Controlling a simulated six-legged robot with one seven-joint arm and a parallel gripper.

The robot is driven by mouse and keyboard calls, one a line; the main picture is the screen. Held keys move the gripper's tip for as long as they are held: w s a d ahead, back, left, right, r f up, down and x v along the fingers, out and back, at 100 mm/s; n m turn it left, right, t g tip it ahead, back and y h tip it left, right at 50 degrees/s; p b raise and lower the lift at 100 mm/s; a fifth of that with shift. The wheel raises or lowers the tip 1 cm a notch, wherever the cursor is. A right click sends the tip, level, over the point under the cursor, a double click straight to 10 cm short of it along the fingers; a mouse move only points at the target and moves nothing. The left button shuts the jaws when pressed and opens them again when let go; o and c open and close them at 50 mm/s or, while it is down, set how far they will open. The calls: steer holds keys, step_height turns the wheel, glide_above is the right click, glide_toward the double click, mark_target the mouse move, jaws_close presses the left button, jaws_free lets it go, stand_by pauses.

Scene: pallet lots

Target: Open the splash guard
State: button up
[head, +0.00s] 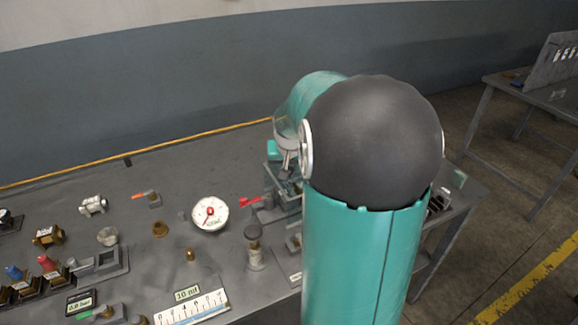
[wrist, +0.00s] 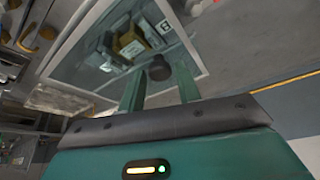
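The splash guard (wrist: 92,24) shows in the wrist view as a clear, pale-edged panel, tilted in the picture. A dark round knob (wrist: 159,68) sits near its lower right corner. My gripper (wrist: 160,80) is open, with one teal finger to the left of the knob and one to the right. Gaps show between the knob and both fingers; whether the fingertips reach past it I cannot tell. Through the panel I see a yellowish block (wrist: 130,46) and a label. In the head view my arm hides the gripper and most of this area.
In the head view a grey bench holds a round dial gauge (head: 210,213), a dark-topped post (head: 254,245), a small red part (head: 250,201) and a scale plate (head: 192,308). Several brass fittings lie to the left. A yellow cable (head: 150,150) runs along the back edge.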

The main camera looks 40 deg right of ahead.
jaws_close()
steer(key=s+d, duration=0.2)
steer(key=d, duration=0.7)
steer(key=s+d, duration=0.3)
steer(key=d, duration=0.6)
steer(key=shift+s+d, duration=0.25)
steer(key=shift+d, duration=0.05)
steer(key=shift+o, duration=2.1)
jaws_free()
steer(key=v, duration=1.3)
steer(key=shift+s+r, duration=0.15)
steer(key=shift+r, duration=0.2)
steer(key=shift+a, duration=0.1)
